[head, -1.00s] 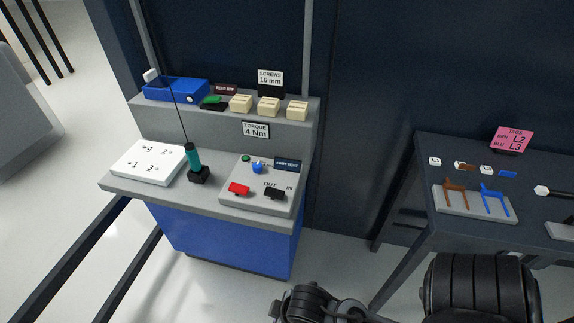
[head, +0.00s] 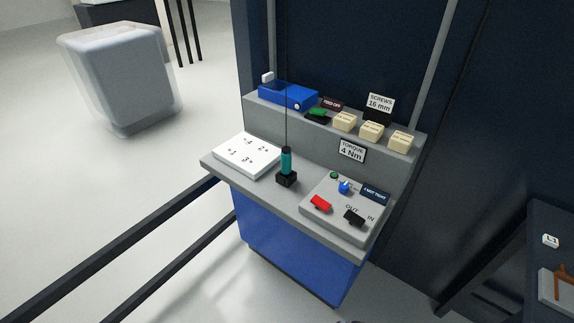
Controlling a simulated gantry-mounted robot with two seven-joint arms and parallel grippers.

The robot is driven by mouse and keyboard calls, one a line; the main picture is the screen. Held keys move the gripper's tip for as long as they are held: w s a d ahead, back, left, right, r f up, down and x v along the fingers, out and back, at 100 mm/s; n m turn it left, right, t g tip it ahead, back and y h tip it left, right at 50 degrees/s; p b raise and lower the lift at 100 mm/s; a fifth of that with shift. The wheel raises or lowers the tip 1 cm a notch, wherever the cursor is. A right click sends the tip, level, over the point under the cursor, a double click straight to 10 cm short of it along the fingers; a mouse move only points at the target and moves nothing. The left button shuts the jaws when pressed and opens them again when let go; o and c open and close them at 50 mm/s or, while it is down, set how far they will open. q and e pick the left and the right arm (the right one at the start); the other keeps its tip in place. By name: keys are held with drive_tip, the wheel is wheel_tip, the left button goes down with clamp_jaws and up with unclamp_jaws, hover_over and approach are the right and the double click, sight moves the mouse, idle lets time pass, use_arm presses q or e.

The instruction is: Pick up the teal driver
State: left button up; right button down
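The teal driver (head: 286,161) stands upright in a small black holder (head: 286,179) on the grey worktop of the blue bench. A thin dark line runs up from its top toward the shelf. The driver is fully visible and nothing touches it but the holder. Neither of my grippers is in the head view.
A white numbered plate (head: 247,156) lies left of the driver. A grey control panel (head: 340,228) with red and black switches is at right. A shelf behind carries a blue box (head: 288,95) and several cream blocks. Dark rails (head: 112,247) run at left.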

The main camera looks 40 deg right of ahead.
drive_tip(key=c, duration=1.8)
unclamp_jaws()
drive_tip(key=o, duration=1.2)
drive_tip(key=shift+c, duration=0.2)
